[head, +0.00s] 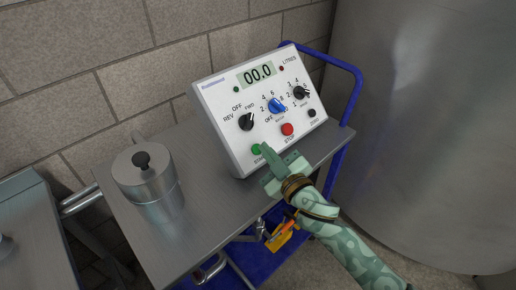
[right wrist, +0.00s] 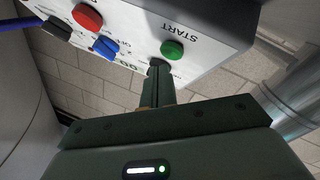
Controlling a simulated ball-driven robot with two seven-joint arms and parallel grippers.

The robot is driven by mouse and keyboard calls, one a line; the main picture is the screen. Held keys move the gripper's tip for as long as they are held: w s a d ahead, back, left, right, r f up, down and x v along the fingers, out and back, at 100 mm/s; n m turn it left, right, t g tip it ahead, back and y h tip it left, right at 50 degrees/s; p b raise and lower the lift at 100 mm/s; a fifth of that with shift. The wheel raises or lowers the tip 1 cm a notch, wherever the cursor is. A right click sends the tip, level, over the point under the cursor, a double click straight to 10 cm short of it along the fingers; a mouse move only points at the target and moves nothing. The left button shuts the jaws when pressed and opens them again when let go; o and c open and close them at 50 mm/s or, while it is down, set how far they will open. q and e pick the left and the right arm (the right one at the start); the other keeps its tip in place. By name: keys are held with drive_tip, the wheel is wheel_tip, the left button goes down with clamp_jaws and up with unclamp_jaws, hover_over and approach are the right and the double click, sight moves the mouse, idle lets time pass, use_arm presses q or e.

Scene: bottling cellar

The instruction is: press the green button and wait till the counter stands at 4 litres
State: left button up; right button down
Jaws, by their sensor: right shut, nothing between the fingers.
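The white control box (head: 229,119) stands on a metal cart top. Its green START button (head: 257,149) is at the lower left of the panel and shows large in the right wrist view (right wrist: 172,50). The counter (head: 257,74), under the word LITRES at its right, reads 00.0. My right gripper (head: 265,152) is shut and empty, with its fingertips close beside the green button. In the right wrist view the fingertips (right wrist: 158,66) lie just below and left of the button; I cannot tell whether they touch the panel. My left gripper is not in view.
The red STOP button (head: 287,129), a small black button (head: 312,113), a blue knob (head: 277,106) and two black knobs (head: 246,121) share the panel. A lidded metal pot (head: 148,185) stands left on the cart top (head: 205,160). A large steel tank (head: 430,130) is at right.

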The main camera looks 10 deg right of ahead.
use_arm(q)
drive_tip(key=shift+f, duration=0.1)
use_arm(e)
drive_tip(key=shift+w+a+f, duration=0.15)
drive_tip(key=shift+w+f, duration=0.05)
drive_tip(key=shift+w, duration=0.05)
